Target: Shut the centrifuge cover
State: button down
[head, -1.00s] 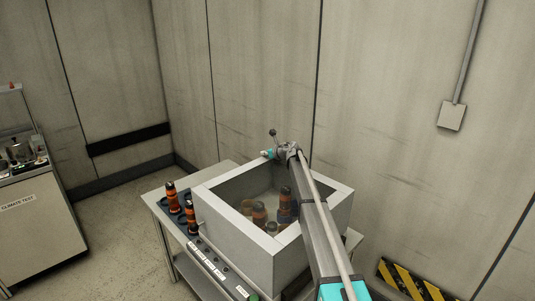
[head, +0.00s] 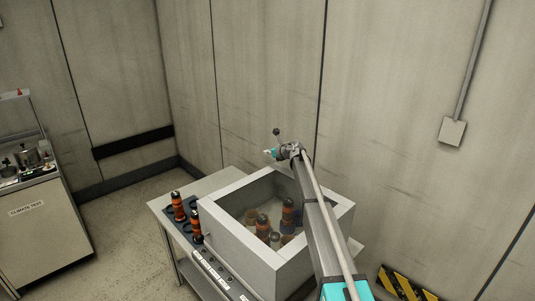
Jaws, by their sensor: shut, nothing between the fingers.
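The centrifuge (head: 229,238) is a grey square box on a table, its top open. Inside it stand several orange and dark tubes (head: 263,226). My arm reaches over the right side of the box. My gripper (head: 269,152) is beyond the box's far rim, small and partly hidden by my wrist; it looks shut and empty. A dark ball on a thin stalk (head: 276,131) shows just above my gripper; I cannot tell whether it belongs to the cover. The cover itself cannot be made out clearly.
Two orange and dark tubes (head: 179,207) stand in a blue rack on the table (head: 160,203) left of the box. A labelled control strip (head: 222,275) runs along the box's front. A bench (head: 45,225) stands far left. Walls close off the back.

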notch_tip(320, 180, up, 8)
jog(key=p, duration=0.7)
jog(key=shift+f, duration=0.2)
